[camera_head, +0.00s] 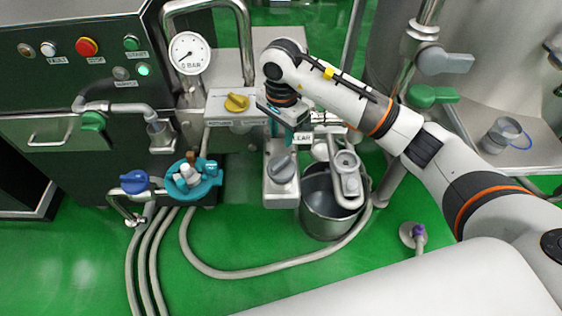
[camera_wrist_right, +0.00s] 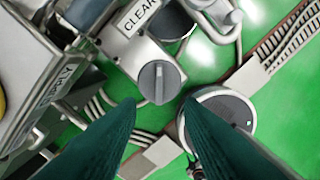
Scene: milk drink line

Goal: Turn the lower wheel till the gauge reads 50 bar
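The pressure gauge (camera_head: 189,53) is a white dial on a pipe at the upper left. Its small lettering appears to read 0 BAR. A grey knob (camera_head: 281,168) sits low on a grey box, below a yellow knob (camera_head: 236,102). The grey knob also shows in the right wrist view (camera_wrist_right: 158,80), beside a CLEAR label. My right gripper (camera_head: 283,130) is above the grey knob, pointing down. In the right wrist view its dark teal fingers (camera_wrist_right: 162,108) are apart, with nothing between them, and the knob lies beyond the tips. My left gripper is not in view.
A blue valve (camera_head: 134,182) and a teal fitting (camera_head: 193,180) stand to the left. A metal bucket (camera_head: 322,212) stands right of the knob box. Hoses (camera_head: 250,273) cross the green floor. A steel shelf with a cup (camera_head: 502,134) is at the right.

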